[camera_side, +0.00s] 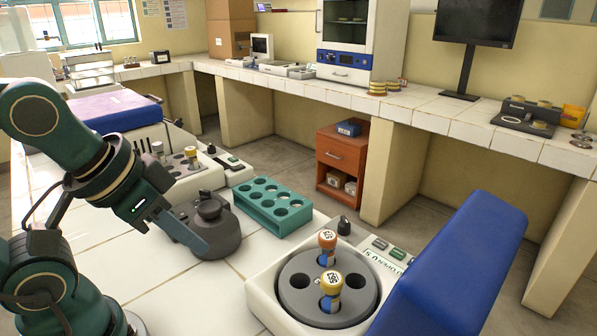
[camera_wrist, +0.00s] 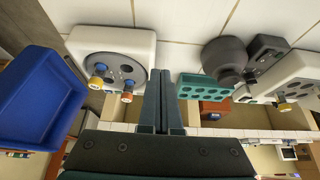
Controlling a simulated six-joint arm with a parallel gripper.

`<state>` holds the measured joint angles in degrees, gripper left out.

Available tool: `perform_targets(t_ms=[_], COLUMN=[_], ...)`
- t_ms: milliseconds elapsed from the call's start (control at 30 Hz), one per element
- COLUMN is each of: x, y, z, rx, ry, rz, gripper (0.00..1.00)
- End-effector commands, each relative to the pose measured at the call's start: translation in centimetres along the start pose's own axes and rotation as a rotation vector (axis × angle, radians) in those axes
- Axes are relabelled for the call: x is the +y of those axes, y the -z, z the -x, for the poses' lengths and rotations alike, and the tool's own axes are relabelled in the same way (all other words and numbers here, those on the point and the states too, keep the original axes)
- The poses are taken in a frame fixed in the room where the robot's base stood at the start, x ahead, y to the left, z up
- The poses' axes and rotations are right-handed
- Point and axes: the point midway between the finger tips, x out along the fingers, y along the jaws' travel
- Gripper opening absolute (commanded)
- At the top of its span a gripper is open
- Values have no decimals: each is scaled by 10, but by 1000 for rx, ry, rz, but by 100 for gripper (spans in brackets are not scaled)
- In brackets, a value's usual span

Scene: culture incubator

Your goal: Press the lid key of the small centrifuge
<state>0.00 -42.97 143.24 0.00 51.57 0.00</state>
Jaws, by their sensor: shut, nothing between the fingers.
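A white centrifuge (camera_side: 262,292) stands at the front with its blue lid (camera_side: 462,250) raised. Its grey rotor (camera_side: 292,306) holds two capped tubes, one orange-capped (camera_side: 327,238) and one yellow-capped (camera_side: 332,282). Its sloped panel has a dark knob (camera_side: 344,225), a green key (camera_side: 398,254) and a grey key (camera_side: 380,243). In the wrist view the centrifuge (camera_wrist: 88,36) and blue lid (camera_wrist: 38,95) are at left; its keys cannot be made out. My gripper (camera_side: 203,248) is shut and empty, left of the centrifuge and apart from it. Its closed fingers also show in the wrist view (camera_wrist: 160,75).
A teal rack (camera_side: 262,209) and a dark grey round device (camera_side: 215,235) stand behind the gripper. Another white device (camera_side: 180,188) with a blue lid (camera_side: 105,108) and capped tubes stands further back. White tiles (camera_side: 170,290) between my arm and the centrifuge are clear.

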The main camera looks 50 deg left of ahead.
Motion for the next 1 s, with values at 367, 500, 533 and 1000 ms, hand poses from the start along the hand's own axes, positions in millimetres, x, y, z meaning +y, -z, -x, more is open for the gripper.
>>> perform_targets(t_ms=[367, 500, 533, 1000], x=[0, -1, -1, 40], y=[5, 47, 60, 217], z=[1, 16, 20, 17], rx=[20, 150, 175, 363], ry=[1, -7, -13, -172], rz=[60, 186, 215, 496], gripper=[0, 0, 0, 0])
